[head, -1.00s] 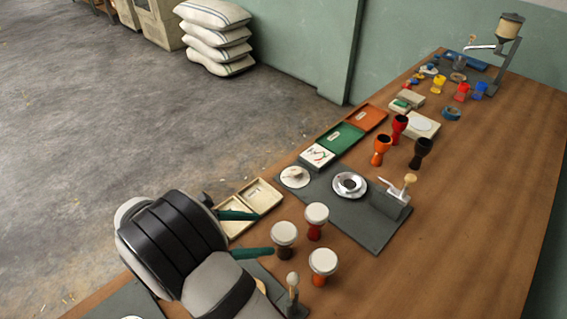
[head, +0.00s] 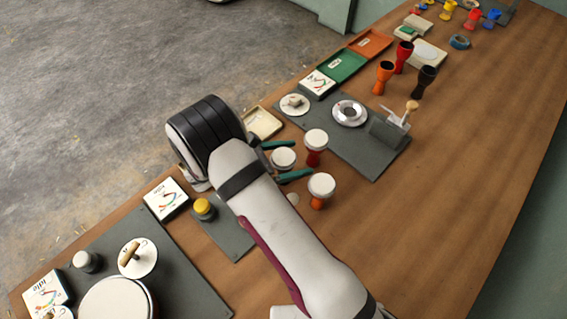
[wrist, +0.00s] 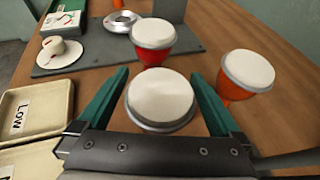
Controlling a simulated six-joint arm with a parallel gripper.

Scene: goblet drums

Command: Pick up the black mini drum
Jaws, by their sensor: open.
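The black mini drum (head: 283,157) stands upright on the table, its white head up; its dark body is mostly hidden now. It also shows in the wrist view (wrist: 160,98), where only the white head and grey rim are visible. My gripper (head: 302,157) is open, with one green finger on each side of the drum. In the wrist view my gripper (wrist: 160,74) has the drum between its fingers, with small gaps; I cannot tell whether either finger touches it.
A red drum (wrist: 153,40) stands close beyond the fingertips, and an orange drum (wrist: 247,75) stands to the right. A cream tray (wrist: 38,108) lies left. A grey mat (head: 345,150) holds a metal dish (head: 349,113). Bare wood (head: 440,190) lies at the right.

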